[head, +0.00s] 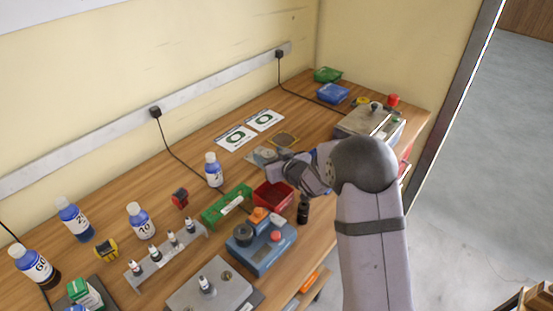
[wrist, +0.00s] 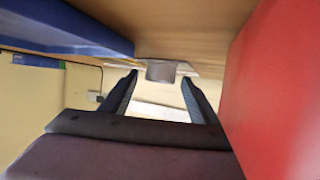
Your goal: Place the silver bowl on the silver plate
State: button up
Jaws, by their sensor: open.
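My gripper (head: 270,165) is low over the middle of the table in the head view. Its two dark fingers (wrist: 159,79) are apart in the wrist view. A small grey, blocky shape (wrist: 161,71) shows between and beyond the fingertips; I cannot tell whether it is the silver bowl or whether the fingers touch it. A flat greyish piece (head: 259,153) lies beside the gripper in the head view, partly hidden by it; it may be the silver plate. No bowl can be made out clearly in the head view.
A red bin (head: 273,196) is close to the gripper, with a green tray (head: 227,206) left of it and a blue device (head: 262,247) in front. A white bottle (head: 213,170) stands left. Two printed cards (head: 236,138) lie behind. A grey box (head: 368,124) stands right.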

jog(key=b+v, duration=0.1)
jog(key=v, duration=1.1)
jog(key=shift+r, duration=0.1)
jog(key=shift+w+r, duration=0.1)
jog(key=shift+r, duration=0.05)
jog(key=w+d+r+n+g+h+p, duration=0.1)
jog(key=w+r+n+h+p, duration=0.15)
jog(key=r, duration=0.45)
jog(key=w+d+r+n+h+p, duration=0.1)
jog(key=w+r+n+h+p, duration=0.15)
jog(key=r, duration=0.55)
jog(key=s+d+f+m+g, duration=0.1)
jog(key=s+f+m+g, duration=0.2)
jog(key=s, duration=0.9)
jog(key=s+d+f+m+g, duration=0.2)
jog(key=s+f+m+g, duration=0.1)
jog(key=s+f, duration=0.6)
jog(key=s+d+f+m+g, duration=0.1)
jog(key=s+f+m+g, duration=0.2)
jog(key=s, duration=1.1)
notch_tip(320, 180, down, 4)
jog(key=shift+s+d+r+m+g+p, duration=0.3)
jog(key=shift+s+g+p, duration=0.1)
jog(key=shift+g, duration=0.8)
